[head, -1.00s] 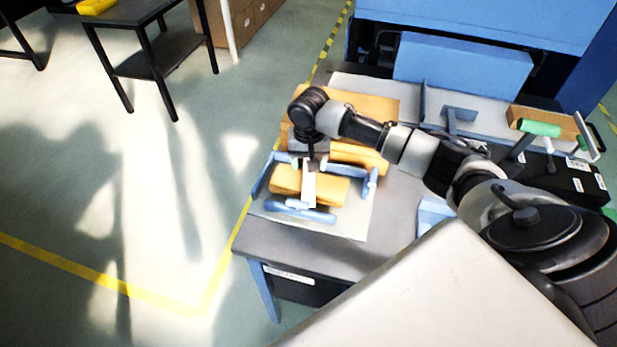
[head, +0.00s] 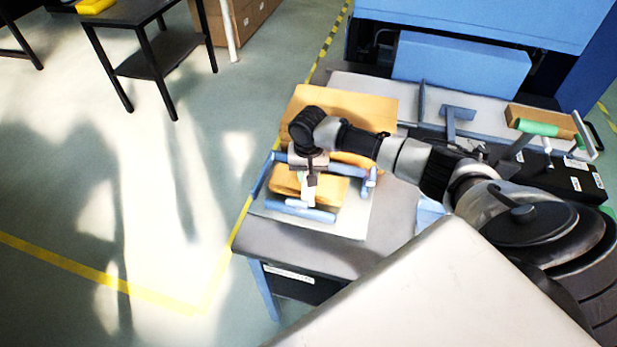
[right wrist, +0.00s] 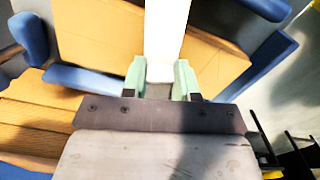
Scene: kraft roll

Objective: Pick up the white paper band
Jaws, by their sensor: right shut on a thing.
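The white paper band (right wrist: 167,30) runs as a pale strip across an orange-brown kraft piece (right wrist: 100,35) in the right wrist view. Its near end is between the two green finger pads of my right gripper (right wrist: 160,80), which is shut on it. In the head view the band (head: 308,196) shows just below my right gripper (head: 310,179), over the kraft piece (head: 333,189) inside a blue holder (head: 304,213). I cannot tell whether the band is clear of the kraft. My left gripper is not in view.
Another kraft piece (head: 355,103) lies behind the holder, partly hidden by my right arm. A brown block (head: 540,120) and a green-handled tool (head: 538,128) are at the table's right. A blue upright plate (head: 460,70) stands at the back. Open floor lies left.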

